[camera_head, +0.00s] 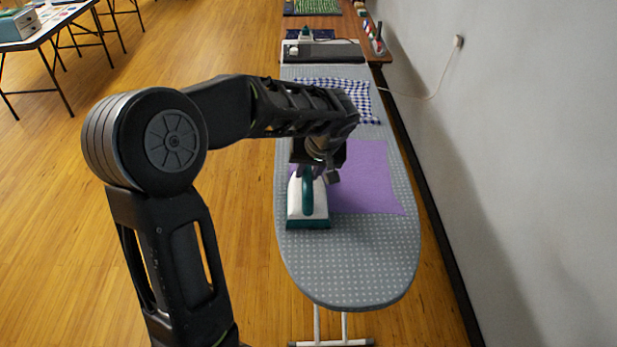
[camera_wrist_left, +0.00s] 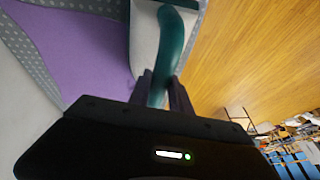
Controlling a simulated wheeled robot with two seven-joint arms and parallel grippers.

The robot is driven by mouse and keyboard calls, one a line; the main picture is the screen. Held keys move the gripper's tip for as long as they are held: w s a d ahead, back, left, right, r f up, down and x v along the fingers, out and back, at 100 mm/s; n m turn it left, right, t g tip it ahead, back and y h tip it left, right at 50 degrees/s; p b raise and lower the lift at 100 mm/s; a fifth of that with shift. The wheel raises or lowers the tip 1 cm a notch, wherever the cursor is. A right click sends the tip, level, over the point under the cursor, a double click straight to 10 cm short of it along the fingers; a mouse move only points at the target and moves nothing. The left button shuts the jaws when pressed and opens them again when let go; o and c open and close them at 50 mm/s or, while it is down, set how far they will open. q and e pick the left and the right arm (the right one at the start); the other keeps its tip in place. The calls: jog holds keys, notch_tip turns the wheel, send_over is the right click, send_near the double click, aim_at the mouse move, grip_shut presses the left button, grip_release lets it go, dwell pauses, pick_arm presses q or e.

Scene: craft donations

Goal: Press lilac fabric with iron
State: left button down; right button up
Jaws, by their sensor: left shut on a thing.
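The lilac fabric (camera_head: 372,181) lies flat on the grey dotted ironing board (camera_head: 355,277). My arm hides part of its far left area. The white and teal iron (camera_head: 308,212) is at the fabric's left edge, its front part over the bare board cover. My left gripper (camera_head: 315,170) is shut on the iron's teal handle. In the left wrist view, the gripper's fingers (camera_wrist_left: 161,92) sit on both sides of the handle (camera_wrist_left: 172,45), and the lilac fabric (camera_wrist_left: 85,50) lies beside the iron. I cannot tell whether the iron touches the board. My right gripper is not in view.
A blue-checked cloth (camera_head: 350,92) lies farther up the board. Beyond it are a dark iron rest (camera_head: 335,53) and a wooden table (camera_head: 322,22). A wall (camera_head: 520,170) runs close on the right. Open wooden floor (camera_head: 50,220) lies left.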

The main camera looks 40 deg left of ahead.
pick_arm(q)
jog(key=shift+w+a, duration=0.6)
jog(key=shift+w, duration=0.2)
jog(key=shift+w+a, duration=0.6)
jog(key=shift+w, duration=0.15)
jog(key=shift+w+a+p, duration=0.5)
jog(key=shift+w+a, duration=0.4)
jog(key=shift+w, duration=0.25)
jog(key=shift+w+a+p, duration=0.5)
jog(key=shift+w+a, duration=0.4)
jog(key=shift+w, duration=0.4)
jog(key=w+a+p, duration=0.4)
jog(key=w+a, duration=0.4)
jog(key=w, duration=0.2)
jog(key=shift+w+a, duration=0.2)
jog(key=shift+w, duration=0.2)
jog(key=shift+d, duration=0.15)
